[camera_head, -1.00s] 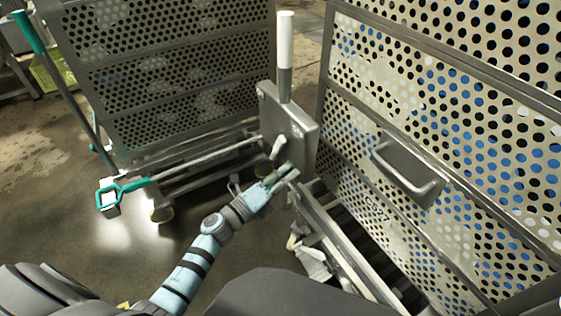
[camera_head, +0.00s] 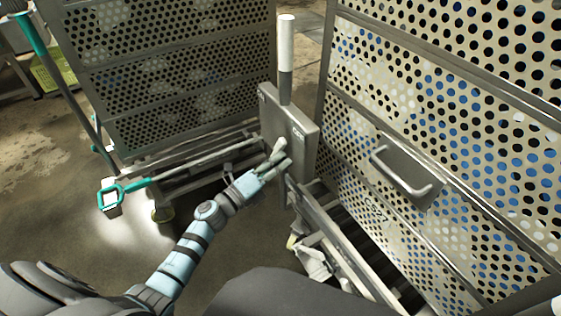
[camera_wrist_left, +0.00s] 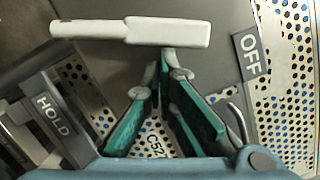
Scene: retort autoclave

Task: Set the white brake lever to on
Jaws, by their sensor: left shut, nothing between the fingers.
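The white brake lever (camera_head: 279,146) is a short lever on the grey plate (camera_head: 303,136) between the two perforated carts. No ON label is readable. My left gripper (camera_head: 279,164) is shut and empty, its fingertips (camera_wrist_left: 166,62) just below the lever; I cannot tell whether they touch. My right gripper is not in view.
A tall post with a white top (camera_head: 286,45) rises behind the plate. A perforated cart (camera_head: 450,140) with a handle (camera_head: 405,178) is close on the right. Another cart (camera_head: 165,80) is behind left, with a teal-ended bar (camera_head: 122,193). Open floor lies at left.

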